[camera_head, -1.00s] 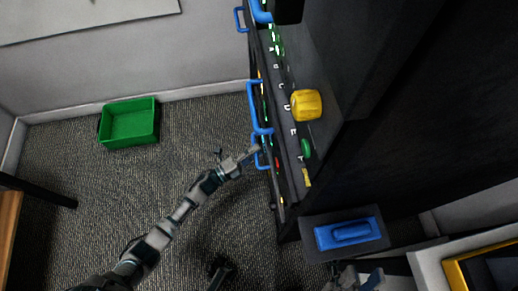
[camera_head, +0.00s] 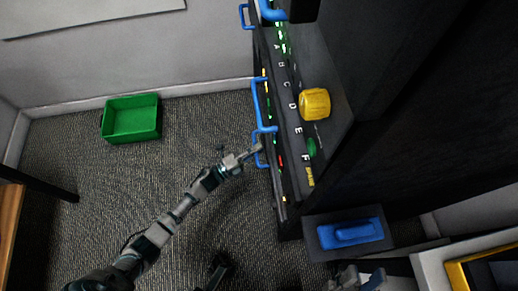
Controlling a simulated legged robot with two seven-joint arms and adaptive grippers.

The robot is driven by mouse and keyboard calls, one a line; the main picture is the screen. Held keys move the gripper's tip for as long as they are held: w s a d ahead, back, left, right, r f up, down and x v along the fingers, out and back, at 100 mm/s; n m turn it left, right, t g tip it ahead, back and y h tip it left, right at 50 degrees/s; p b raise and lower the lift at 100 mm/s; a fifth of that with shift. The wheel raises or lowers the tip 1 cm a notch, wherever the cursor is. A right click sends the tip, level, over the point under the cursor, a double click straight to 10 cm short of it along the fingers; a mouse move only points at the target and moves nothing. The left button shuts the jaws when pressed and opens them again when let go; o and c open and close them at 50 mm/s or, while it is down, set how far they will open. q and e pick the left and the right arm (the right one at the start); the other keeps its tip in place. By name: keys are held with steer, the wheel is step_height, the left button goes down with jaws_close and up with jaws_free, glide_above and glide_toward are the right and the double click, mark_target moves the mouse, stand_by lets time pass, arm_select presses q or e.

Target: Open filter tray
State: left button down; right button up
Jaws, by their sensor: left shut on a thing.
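A tall dark cabinet (camera_head: 330,150) stands on the right, with blue handles along its left face. My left gripper (camera_head: 254,151) is shut on the small lower blue handle (camera_head: 261,158) at the cabinet's left side. Its fingertips partly hide the handle. A dark panel with a broad blue grip (camera_head: 350,233) sits at the cabinet's lower end. Which of these parts is the filter tray is not clear. My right gripper (camera_head: 362,281) is at the bottom edge, just below that panel. It is partly cut off and its jaws are unclear.
A green bin (camera_head: 132,119) stands on the carpet by the wall. A yellow-rimmed container (camera_head: 487,270) is at lower right. Open floor lies left of the cabinet.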

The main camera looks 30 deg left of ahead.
arm_select(q)
steer(key=s+a, duration=0.8)
steer(key=a, duration=0.4)
steer(key=s+a, duration=0.8)
steer(key=a, duration=0.5)
steer(key=shift+s+f, duration=0.15)
steer(key=shift+s, duration=0.15)
steer(key=shift+d, duration=0.1)
steer(key=c, duration=1.1)
jaws_free()
steer(key=shift+w+f, duration=0.1)
steer(key=shift+c, duration=0.2)
steer(key=v, duration=1.2)
